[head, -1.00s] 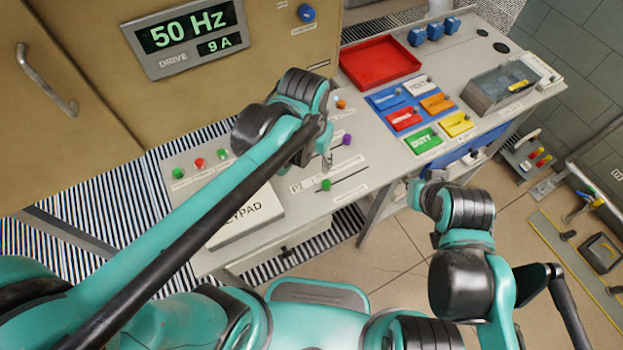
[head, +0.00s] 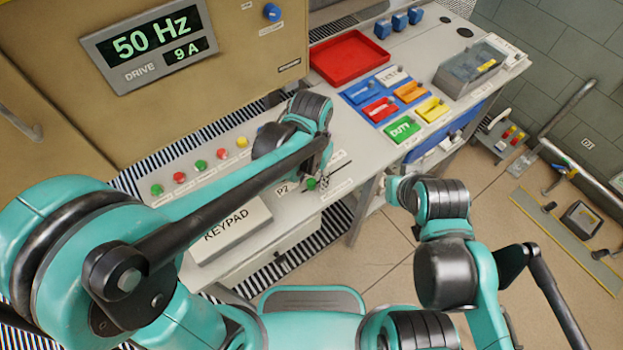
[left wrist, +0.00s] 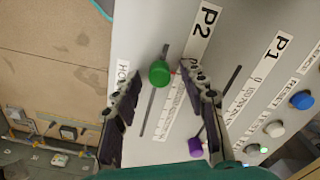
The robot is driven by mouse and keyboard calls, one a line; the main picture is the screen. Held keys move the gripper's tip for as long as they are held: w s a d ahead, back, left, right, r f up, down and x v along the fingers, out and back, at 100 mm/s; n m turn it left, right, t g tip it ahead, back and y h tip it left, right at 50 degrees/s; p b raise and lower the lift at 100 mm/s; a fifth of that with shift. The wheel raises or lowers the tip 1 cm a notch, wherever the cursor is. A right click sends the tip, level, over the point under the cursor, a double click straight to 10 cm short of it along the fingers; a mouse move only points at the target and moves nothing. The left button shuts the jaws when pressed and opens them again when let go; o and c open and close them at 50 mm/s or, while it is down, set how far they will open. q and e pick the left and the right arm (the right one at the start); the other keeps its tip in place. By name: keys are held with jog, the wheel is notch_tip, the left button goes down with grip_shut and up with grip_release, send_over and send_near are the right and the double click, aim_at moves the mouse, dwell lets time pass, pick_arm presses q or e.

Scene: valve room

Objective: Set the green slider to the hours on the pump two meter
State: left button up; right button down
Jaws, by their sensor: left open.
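The green slider (head: 311,184) sits in its slot beside the P2 label (head: 283,189) on the grey desk. It shows as a round green knob (left wrist: 159,72) in the left wrist view, near the P2 end of the slot. My left gripper (head: 324,183) is open at the slider. In the left wrist view its fingers (left wrist: 162,112) stand on either side of the knob's line, apart from it. The scale strip's figures are too small to read. No hours meter shows in view. My right gripper (head: 393,190) is partly seen by the desk's front edge; its jaws are unclear.
A purple knob (left wrist: 195,147) on the P1 slot is close to one finger. The keypad cover (head: 236,228) lies left of the slider. Coloured blocks (head: 402,129) and a red tray (head: 349,59) are farther back. The drive display (head: 155,42) reads 50 Hz, 9 A.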

pick_arm(q)
grip_shut()
jog(key=w+d, duration=0.2)
jog(key=d, duration=0.1)
jog(key=shift+w+d, duration=0.25)
grip_release()
jog(key=shift+r, duration=0.15)
notch_tip(320, 180, up, 12)
dwell(0.5)
jog(key=shift+a, duration=0.15)
